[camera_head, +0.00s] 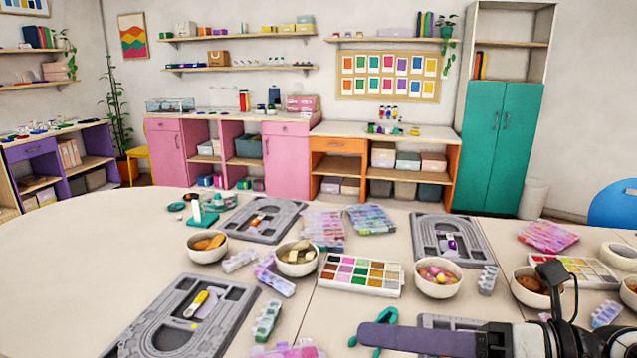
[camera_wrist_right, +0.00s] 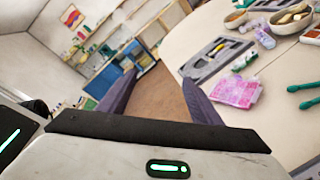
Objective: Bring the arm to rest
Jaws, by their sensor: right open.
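My right gripper (camera_wrist_right: 160,95) shows in the right wrist view with its two purple-grey fingers spread apart and nothing between them. Bare brown floor and distant furniture show past the gap. In the head view the right arm comes in at the lower right, with a finger (camera_head: 415,339) pointing left over the front of the table (camera_head: 70,260). My left gripper is in neither view.
Grey bead boards (camera_head: 135,333), a paint-like compartment tray (camera_head: 345,291), bowls (camera_head: 437,292) and bead boxes cover the table's middle and right. Teal pliers (camera_head: 378,330) lie close to the right finger. The table's left part is clear.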

